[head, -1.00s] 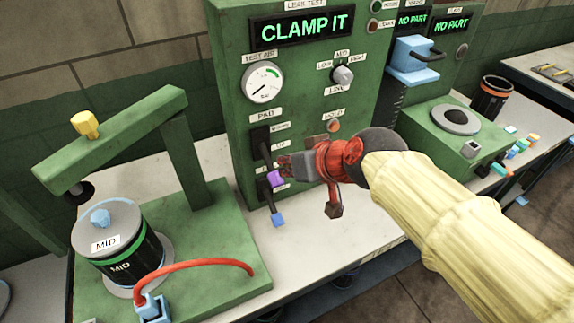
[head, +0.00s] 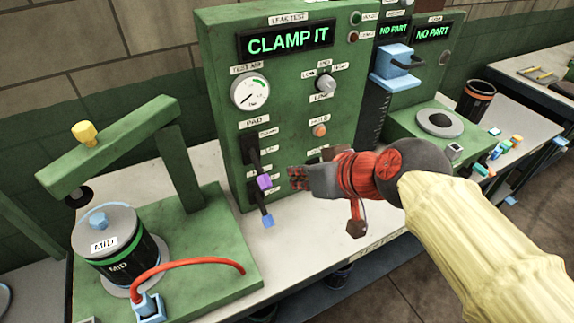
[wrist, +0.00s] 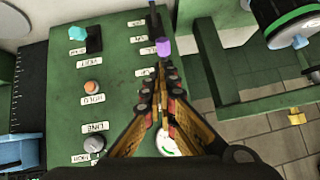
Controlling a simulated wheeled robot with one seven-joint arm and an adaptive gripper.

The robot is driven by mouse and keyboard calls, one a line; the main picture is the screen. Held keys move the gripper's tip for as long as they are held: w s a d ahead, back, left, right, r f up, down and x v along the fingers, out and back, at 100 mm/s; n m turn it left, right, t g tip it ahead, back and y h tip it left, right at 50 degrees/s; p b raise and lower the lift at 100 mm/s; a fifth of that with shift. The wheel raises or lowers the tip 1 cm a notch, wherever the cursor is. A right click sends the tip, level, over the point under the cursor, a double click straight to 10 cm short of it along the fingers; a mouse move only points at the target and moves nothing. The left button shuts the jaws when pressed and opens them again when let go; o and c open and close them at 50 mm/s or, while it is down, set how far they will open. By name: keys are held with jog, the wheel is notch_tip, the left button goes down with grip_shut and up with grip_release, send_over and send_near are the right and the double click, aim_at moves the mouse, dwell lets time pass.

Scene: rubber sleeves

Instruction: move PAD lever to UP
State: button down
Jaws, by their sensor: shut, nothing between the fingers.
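The PAD lever with its purple knob (head: 264,182) comes out of a black slot under the PAD label on the green test panel (head: 228,90). It slopes downward and outward; its small position labels are too blurred to read surely. The purple knob also shows in the wrist view (wrist: 163,47), just beyond my fingertips. My gripper (head: 294,178) is shut and empty, right of the purple knob, with a small gap between them in the head view. In the wrist view my gripper (wrist: 160,75) partly covers the panel.
A blue-tipped lever (head: 267,221) sits just below the purple one. The panel also has a gauge (head: 250,90), a selector knob (head: 325,83) and an orange HOLD button (head: 320,130). The display (head: 287,40) reads CLAMP IT. A green clamp arm (head: 110,150) stands left.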

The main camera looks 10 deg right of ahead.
jog(key=s, duration=0.2)
jog(key=d, duration=0.1)
jog(key=shift+s+r, duration=0.3)
jog(key=shift+s, duration=0.1)
jog(key=s+d+f+m+g+h, duration=0.2)
jog(key=s+d+f+g+h, duration=0.1)
jog(key=s+d+f, duration=0.4)
jog(key=shift+s+f+h, duration=0.5)
jog(key=shift+s+f, duration=0.05)
jog(key=shift+f, duration=0.25)
